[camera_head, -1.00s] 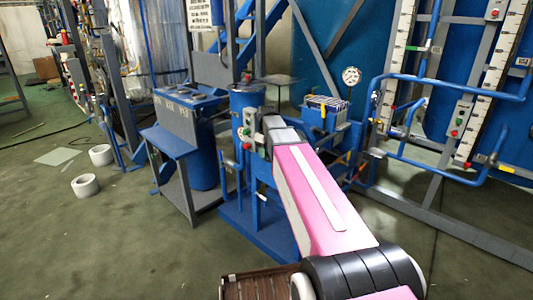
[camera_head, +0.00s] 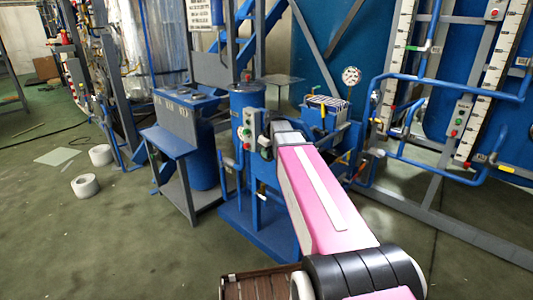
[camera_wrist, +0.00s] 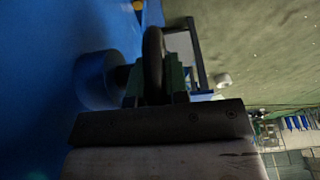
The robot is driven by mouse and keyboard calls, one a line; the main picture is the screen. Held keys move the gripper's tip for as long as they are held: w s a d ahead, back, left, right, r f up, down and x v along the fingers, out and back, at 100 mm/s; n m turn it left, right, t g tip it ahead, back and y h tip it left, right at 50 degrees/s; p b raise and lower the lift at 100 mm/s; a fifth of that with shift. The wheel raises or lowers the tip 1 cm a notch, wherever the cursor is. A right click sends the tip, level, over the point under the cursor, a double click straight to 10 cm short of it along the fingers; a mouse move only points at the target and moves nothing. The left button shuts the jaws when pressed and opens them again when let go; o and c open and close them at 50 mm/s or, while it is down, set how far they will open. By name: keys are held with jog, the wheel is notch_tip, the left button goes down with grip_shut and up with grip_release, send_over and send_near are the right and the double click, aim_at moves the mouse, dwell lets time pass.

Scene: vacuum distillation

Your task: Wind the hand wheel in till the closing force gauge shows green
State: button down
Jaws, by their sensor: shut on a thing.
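In the wrist view, my gripper (camera_wrist: 155,88) is shut on the dark rim of the hand wheel (camera_wrist: 153,50), which shows edge-on between the two fingers. A rounded blue hub or shaft housing (camera_wrist: 97,80) sits just left of the rim, against a blue surface. In the head view, my pink arm reaches the blue machine (camera_head: 247,103), and its wrist hides most of the wheel. A small round white-faced gauge (camera_head: 351,76) stands on a stem right of the machine. I cannot tell whether it is the closing force gauge, and its reading is too small to make out.
A control box with green and red buttons (camera_head: 248,122) is on the blue column beside my wrist. A blue side table (camera_head: 170,142) stands to the left. Blue pipe railings (camera_head: 450,82) are at the right. Two white rolls (camera_head: 85,186) lie on open floor at left.

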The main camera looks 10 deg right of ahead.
jog(key=shift+s+t+y, duration=0.1)
jog(key=shift+t+y, duration=0.5)
jog(key=shift+t, duration=0.2)
jog(key=c, duration=1.1)
grip_release()
jog(key=v, duration=1)
jog(key=shift+r, duration=0.35)
